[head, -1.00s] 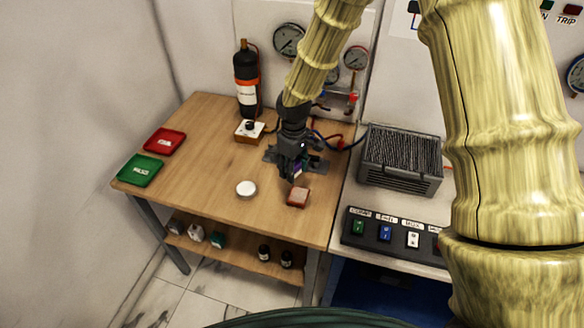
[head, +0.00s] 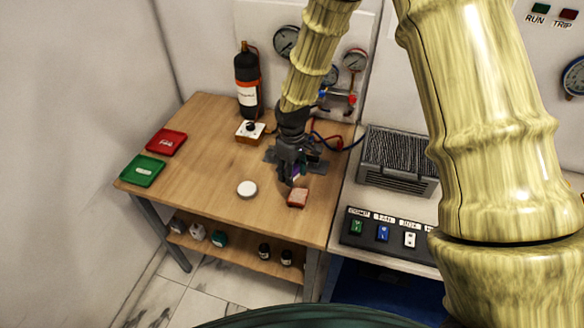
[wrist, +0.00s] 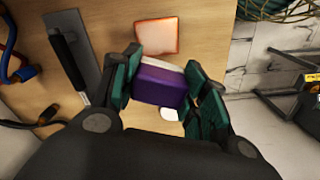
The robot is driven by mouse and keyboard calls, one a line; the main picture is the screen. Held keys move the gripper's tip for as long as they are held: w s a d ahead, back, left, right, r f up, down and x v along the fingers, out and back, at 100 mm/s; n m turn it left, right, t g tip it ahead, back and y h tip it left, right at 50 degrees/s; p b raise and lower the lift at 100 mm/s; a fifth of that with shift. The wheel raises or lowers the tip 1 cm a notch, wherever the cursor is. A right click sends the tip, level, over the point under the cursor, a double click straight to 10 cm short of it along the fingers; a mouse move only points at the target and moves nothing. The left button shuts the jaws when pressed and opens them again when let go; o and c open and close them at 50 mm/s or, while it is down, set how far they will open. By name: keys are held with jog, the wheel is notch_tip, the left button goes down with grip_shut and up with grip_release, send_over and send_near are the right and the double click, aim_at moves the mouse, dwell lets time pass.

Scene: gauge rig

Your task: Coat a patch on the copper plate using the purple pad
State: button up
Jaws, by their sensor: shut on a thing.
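The purple pad (wrist: 158,86) is held between the two fingers of my gripper (wrist: 162,72); it has a pale layer on its far side. In the head view my gripper (head: 293,177) is above the bench, just behind the copper plate, and only a little purple shows. The copper plate (head: 298,198) is a small reddish square near the bench's front right edge. In the wrist view the copper plate (wrist: 170,36) has a pale pinkish face with orange edges, beyond the pad. I see no clear contact between them.
A white round disc (head: 247,190) lies left of the plate. Red (head: 166,142) and green (head: 143,170) trays are at the left. A vented metal box (head: 397,162) is at right.

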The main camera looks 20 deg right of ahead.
jog(key=shift+s+r+p, duration=0.25)
jog(key=shift+p, duration=0.45)
jog(key=shift+f, duration=0.1)
jog(key=shift+s+f, duration=0.1)
